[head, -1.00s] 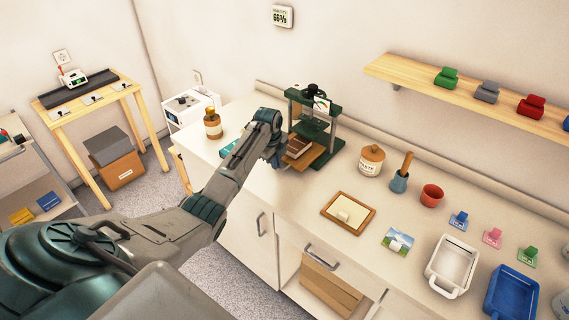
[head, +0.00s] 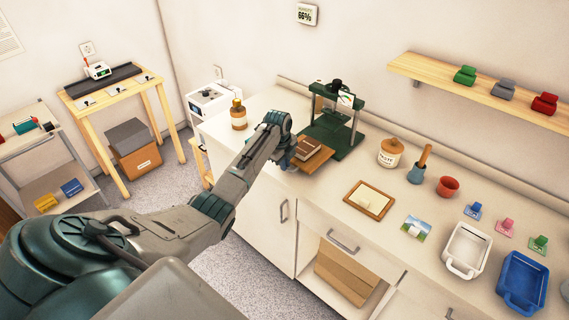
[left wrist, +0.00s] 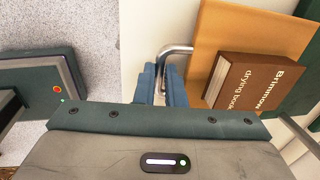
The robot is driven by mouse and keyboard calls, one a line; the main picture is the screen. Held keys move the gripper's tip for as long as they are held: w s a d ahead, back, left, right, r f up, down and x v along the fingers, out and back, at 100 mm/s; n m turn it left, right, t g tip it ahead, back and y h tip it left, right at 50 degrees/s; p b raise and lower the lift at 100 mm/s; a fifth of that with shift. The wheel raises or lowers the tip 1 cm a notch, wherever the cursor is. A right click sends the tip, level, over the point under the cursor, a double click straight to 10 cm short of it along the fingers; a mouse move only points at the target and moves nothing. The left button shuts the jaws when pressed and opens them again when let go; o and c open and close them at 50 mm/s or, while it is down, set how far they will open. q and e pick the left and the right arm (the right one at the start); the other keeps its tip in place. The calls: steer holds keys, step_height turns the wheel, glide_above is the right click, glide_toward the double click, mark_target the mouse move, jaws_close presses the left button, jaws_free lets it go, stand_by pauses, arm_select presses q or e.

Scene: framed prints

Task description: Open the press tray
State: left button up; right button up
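The press (head: 352,138) is a dark green frame with a top knob, standing on the counter near the wall. Its wooden press tray (head: 318,161) sticks out of the front toward my left gripper. A brown book (head: 308,148) lies on the tray; in the left wrist view its spine (left wrist: 258,85) reads "Brimnow drying book". The tray (left wrist: 212,35) has a curved metal handle (left wrist: 178,48) at its edge. My left gripper (left wrist: 162,72) has its blue fingers close together around this handle. In the head view the left gripper (head: 287,158) is partly hidden by its wrist. My right gripper is out of view.
A brown bottle (head: 239,118) stands left of my arm.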

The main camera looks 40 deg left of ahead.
arm_select(q)
steer(key=o, duration=0.4)
steer(key=shift+o, duration=0.2)
steer(key=shift+r, duration=0.1)
steer(key=shift+r, duration=0.25)
step_height(320, 180, up, 10)
steer(key=s+b, duration=0.2)
steer(key=b, duration=0.1)
steer(key=shift+f, duration=0.1)
